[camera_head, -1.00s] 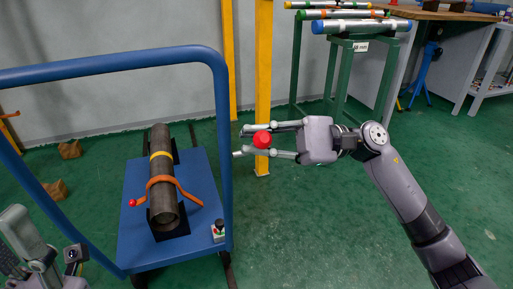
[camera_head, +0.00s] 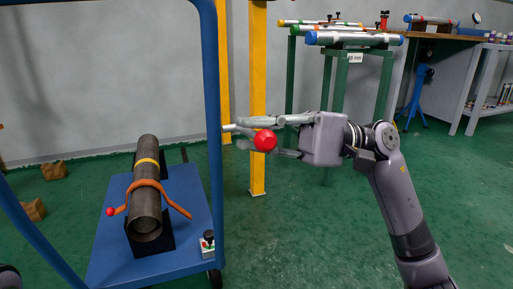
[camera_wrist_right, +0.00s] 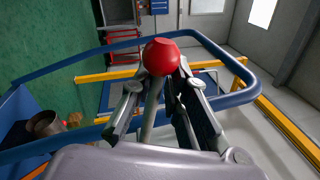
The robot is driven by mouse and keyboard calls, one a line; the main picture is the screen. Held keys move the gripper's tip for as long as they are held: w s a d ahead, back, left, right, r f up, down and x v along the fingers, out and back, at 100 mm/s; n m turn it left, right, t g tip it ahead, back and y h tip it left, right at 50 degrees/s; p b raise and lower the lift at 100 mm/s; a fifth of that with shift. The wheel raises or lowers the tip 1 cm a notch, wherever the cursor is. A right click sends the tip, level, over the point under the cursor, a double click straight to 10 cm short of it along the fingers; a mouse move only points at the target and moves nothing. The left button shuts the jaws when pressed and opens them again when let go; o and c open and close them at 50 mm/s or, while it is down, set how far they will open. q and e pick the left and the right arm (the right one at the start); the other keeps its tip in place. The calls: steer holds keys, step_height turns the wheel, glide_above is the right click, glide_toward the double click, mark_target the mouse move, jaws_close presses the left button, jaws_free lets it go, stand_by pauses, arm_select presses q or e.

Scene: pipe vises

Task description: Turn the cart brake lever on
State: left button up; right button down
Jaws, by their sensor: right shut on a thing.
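The blue cart (camera_head: 108,236) is at the left in the head view. At its right front corner is a small pale box (camera_head: 207,248) with green and red marks and a short black-knobbed lever (camera_head: 208,235), which looks like the brake lever. My left gripper is out of view.
A dark pipe (camera_head: 146,190) with an orange clamp lies on the cart. The cart's blue handle frame (camera_head: 211,110) rises beside my right gripper. A yellow post (camera_head: 257,90) and a green pipe stand (camera_head: 353,75) are behind. Green floor right of the cart is clear.

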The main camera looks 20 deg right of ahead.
steer(key=shift+s+f+n+b, duration=0.1)
steer(key=shift+f+n+b, duration=0.45)
steer(key=shift+b, duration=0.35)
steer(key=shift+s+a+f, duration=0.1)
steer(key=shift+a+f, duration=0.05)
steer(key=c, duration=1.8)
jaws_free()
steer(key=o, duration=0.5)
steer(key=shift+c, duration=0.2)
steer(key=shift+d, duration=0.2)
